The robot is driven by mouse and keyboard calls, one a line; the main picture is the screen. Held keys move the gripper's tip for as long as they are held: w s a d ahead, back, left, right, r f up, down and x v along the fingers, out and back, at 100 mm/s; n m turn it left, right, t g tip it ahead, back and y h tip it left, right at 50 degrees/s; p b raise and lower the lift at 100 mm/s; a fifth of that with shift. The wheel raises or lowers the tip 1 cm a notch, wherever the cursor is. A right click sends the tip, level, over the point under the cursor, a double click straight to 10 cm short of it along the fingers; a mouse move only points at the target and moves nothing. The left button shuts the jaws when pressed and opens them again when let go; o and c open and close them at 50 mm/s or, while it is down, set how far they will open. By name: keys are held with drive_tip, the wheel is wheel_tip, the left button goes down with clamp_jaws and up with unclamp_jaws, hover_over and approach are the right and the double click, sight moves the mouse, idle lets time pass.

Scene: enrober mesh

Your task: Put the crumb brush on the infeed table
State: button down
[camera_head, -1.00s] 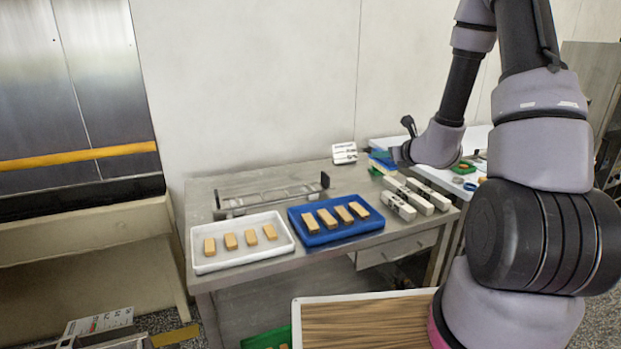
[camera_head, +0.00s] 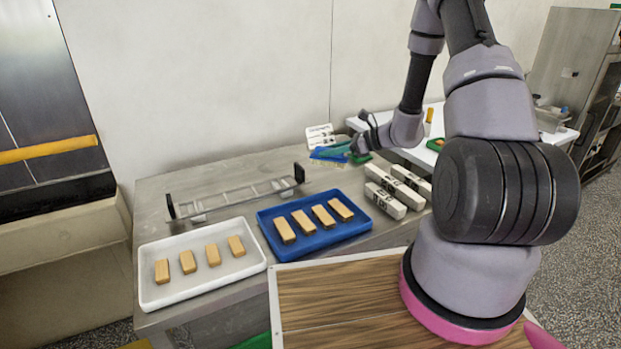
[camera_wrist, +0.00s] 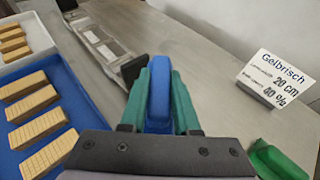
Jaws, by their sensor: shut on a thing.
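The crumb brush is blue. In the head view its blue part (camera_head: 326,155) shows low over the back right of the steel table (camera_head: 222,165), just in front of a white sign. In the wrist view its blue end (camera_wrist: 159,95) sits between the teal-green fingers of my gripper (camera_wrist: 160,100). My gripper, also in the head view (camera_head: 345,149), is shut on the brush. Whether the brush touches the tabletop is unclear, and its near part is hidden by the gripper. I cannot tell for sure which table is the infeed table.
A white sign (camera_head: 321,136) stands behind the brush. A green item (camera_wrist: 277,160) lies close to my gripper. A metal rack (camera_head: 240,192), a white tray (camera_head: 203,274) and a blue tray (camera_head: 335,238) of bars, and white boxes (camera_head: 386,201) occupy the steel table.

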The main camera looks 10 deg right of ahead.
drive_tip(key=shift+f, duration=3.35)
drive_tip(key=shift+f, duration=0.15)
drive_tip(key=c, duration=0.6)
unclamp_jaws()
drive_tip(key=shift+c, duration=0.2)
